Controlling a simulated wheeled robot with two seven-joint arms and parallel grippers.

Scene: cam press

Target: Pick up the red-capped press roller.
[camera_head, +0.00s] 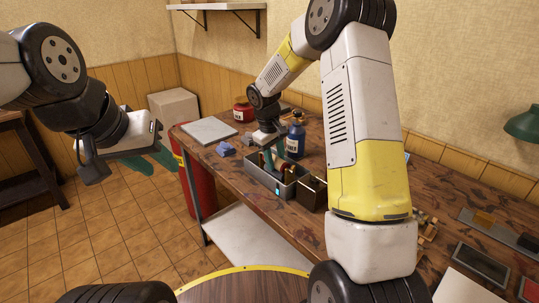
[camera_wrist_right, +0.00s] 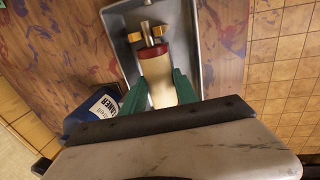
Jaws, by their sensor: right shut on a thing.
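The press roller (camera_wrist_right: 157,80) has a cream body and a dark red cap (camera_wrist_right: 151,51), with a metal shaft beyond the cap. My right gripper (camera_wrist_right: 157,90) is shut on its cream body, one green finger on each side. The roller is in or just over the grey bin (camera_wrist_right: 117,22); I cannot tell whether it touches the floor of the bin. In the head view the bin (camera_head: 260,180) stands on the workbench and my right gripper (camera_head: 270,160) reaches into it, mostly hiding the roller. My left gripper (camera_head: 155,160) is open and empty, off the bench at left.
A blue bottle (camera_head: 295,141) stands close behind the bin, and a dark box (camera_head: 312,194) adjoins it at right. A red jar (camera_head: 242,112), a pale slab (camera_head: 209,130) and a blue lump (camera_head: 225,149) are further left on the workbench (camera_head: 290,232).

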